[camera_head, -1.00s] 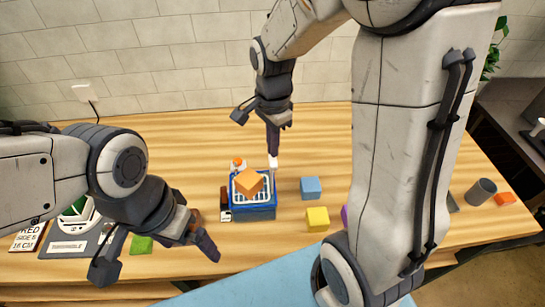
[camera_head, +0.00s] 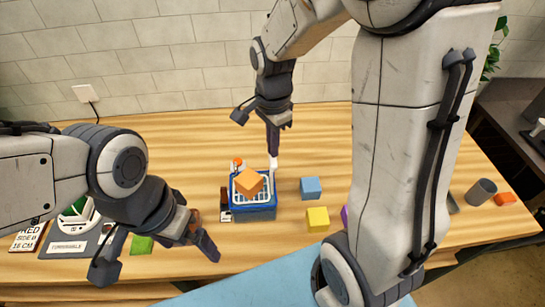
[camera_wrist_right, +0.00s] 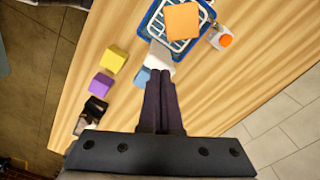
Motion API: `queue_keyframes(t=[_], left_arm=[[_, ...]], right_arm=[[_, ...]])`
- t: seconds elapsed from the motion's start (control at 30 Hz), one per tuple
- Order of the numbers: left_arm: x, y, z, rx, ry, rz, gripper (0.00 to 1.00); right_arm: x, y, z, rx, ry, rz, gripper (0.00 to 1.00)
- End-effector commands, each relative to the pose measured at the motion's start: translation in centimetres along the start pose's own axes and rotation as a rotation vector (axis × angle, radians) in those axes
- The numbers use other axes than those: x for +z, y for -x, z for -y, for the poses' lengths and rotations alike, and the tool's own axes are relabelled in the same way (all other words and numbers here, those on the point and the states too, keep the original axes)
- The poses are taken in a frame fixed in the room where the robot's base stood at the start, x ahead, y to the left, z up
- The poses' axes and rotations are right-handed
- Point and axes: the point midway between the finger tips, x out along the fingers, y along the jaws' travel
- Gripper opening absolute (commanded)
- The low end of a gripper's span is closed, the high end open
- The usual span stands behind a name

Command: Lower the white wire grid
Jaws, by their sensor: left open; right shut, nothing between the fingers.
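The white wire grid (camera_head: 265,190) sits at the top of a blue container (camera_head: 254,213). An orange block (camera_head: 249,182) rests tilted on the grid. The grid also shows in the right wrist view (camera_wrist_right: 178,45). My right gripper (camera_head: 273,152) is shut and empty, pointing down behind the container's back right corner. A small white upright piece (camera_head: 273,161) is just below its fingertips; I cannot tell whether they touch. The shut fingers (camera_wrist_right: 160,75) partly hide that area in the right wrist view. My left gripper (camera_head: 158,258) is open and empty at the front left.
A blue block (camera_head: 311,188) and a yellow block (camera_head: 317,219) stand right of the container. A white bottle with an orange cap (camera_head: 238,163) stands behind it. A green block (camera_head: 141,245) is near my left gripper. A grey cup (camera_head: 481,191) is far right.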

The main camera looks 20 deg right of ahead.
Motion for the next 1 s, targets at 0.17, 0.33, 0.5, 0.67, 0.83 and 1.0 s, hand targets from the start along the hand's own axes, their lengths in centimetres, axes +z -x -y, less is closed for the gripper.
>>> queue_keyframes(t=[0.17, 0.33, 0.5, 0.67, 0.83, 1.0], left_arm=[[0.0, 0.0, 0.0, 0.000, 0.000, 0.000, 1.00], [0.0, 0.0, 0.0, 0.000, 0.000, 0.000, 1.00], [0.0, -0.2, 0.0, 0.000, 0.000, 0.000, 1.00], [0.0, -0.6, 0.0, 0.000, 0.000, 0.000, 1.00], [0.1, -1.1, 0.1, 0.000, 0.000, 0.000, 1.00], [0.1, -1.4, 0.1, 0.000, 0.000, 0.000, 1.00]], right_arm=[[0.0, 0.0, 0.0, 0.000, 0.000, 0.000, 0.00], [0.0, 0.0, 0.0, 0.000, 0.000, 0.000, 0.00], [0.0, -0.3, 0.0, 0.000, 0.000, 0.000, 0.00], [0.0, -0.9, 0.0, 0.001, 0.000, 0.000, 0.00], [0.0, -1.5, 0.0, 0.001, 0.000, 0.000, 0.00], [0.0, -2.1, 0.0, 0.001, 0.000, 0.000, 0.00]])
